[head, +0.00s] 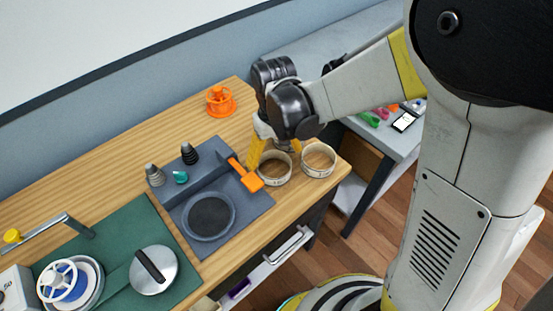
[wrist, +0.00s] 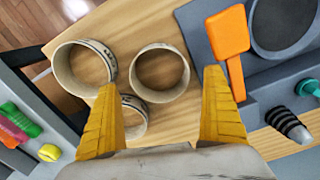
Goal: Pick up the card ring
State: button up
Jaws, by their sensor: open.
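Three pale card-like rings stand on the wooden bench; I cannot tell which one the task means. The middle ring (wrist: 160,97) has its opening between my open fingertips in the wrist view; it also shows in the head view (head: 273,182). A second ring with dark markings (wrist: 62,75) is to its left, and to the right in the head view (head: 318,173). A third ring (wrist: 134,133) is partly hidden behind the left finger. My gripper (wrist: 161,79) is open, its yellow fingers pointing down at the rings and holding nothing.
An orange paddle-shaped tool (wrist: 230,45) lies close beside the middle ring, on a grey tray (head: 247,215). Dark cones and a teal knob (head: 181,177) stand on the tray. An orange spool (head: 220,101) stands at the back. The bench's right edge is near the rings.

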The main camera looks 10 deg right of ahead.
aim_at(275, 173)
notch_tip(275, 173, down, 6)
jog(key=b, duration=0.3)
jog(key=shift+w+f, duration=0.1)
jog(key=shift+d, duration=0.1)
jog(key=c, duration=0.5)
jog(key=shift+c, duration=0.3)
